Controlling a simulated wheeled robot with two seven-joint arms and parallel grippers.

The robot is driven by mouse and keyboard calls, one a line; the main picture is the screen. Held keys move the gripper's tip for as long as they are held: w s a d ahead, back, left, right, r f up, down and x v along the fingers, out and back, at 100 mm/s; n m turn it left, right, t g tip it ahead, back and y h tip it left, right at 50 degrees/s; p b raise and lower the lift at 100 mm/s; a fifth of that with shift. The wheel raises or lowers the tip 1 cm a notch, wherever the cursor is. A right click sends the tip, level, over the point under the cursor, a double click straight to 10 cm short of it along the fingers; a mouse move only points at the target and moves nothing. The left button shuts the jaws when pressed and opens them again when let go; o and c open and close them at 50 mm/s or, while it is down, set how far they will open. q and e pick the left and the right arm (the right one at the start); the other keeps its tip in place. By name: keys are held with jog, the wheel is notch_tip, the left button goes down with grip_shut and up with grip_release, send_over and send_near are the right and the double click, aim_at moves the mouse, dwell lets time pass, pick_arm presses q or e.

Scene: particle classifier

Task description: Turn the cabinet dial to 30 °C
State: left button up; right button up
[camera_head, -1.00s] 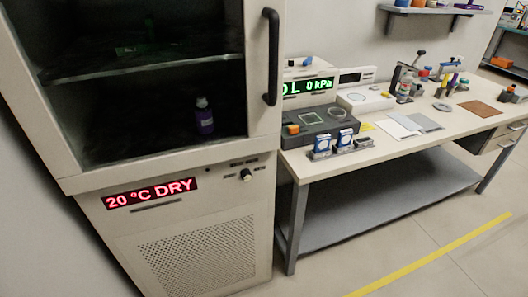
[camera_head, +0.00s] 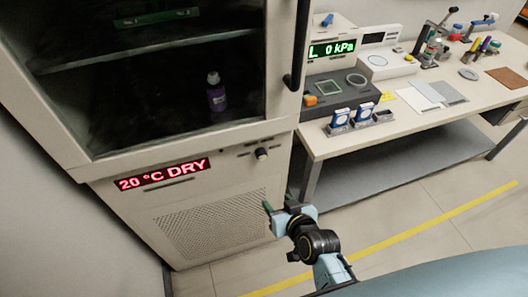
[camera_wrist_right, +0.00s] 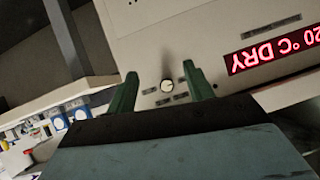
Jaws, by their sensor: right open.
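The cabinet (camera_head: 110,225) stands at the left in the head view, with a red display (camera_head: 162,175) reading "20 °C DRY". The dial (camera_head: 261,153) is a small light knob with a dark base on the panel right of the display. My right gripper (camera_head: 274,207) is below the dial and apart from it. In the right wrist view the dial (camera_wrist_right: 167,86) shows between the two green fingers of the open gripper (camera_wrist_right: 160,88), some way beyond them, with nothing held. Small labels surround the dial, too small to read. My left gripper is not in view.
A dark cabinet handle (camera_head: 298,50) runs vertically above and right of the dial. A purple bottle (camera_head: 216,92) stands behind the cabinet glass. A workbench (camera_head: 320,148) with instruments stands at right. The floor in front is clear, with a yellow line (camera_head: 420,226).

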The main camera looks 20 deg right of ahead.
jog(key=t, duration=0.2)
send_near(263, 157)
pick_arm(q)
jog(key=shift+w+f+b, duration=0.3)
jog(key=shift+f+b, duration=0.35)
jog(key=shift+b, duration=0.25)
pick_arm(e)
jog(key=shift+m, duration=0.3)
jog(key=x, duration=0.9)
jog(key=c, duration=1)
jog(key=shift+o, duration=0.2)
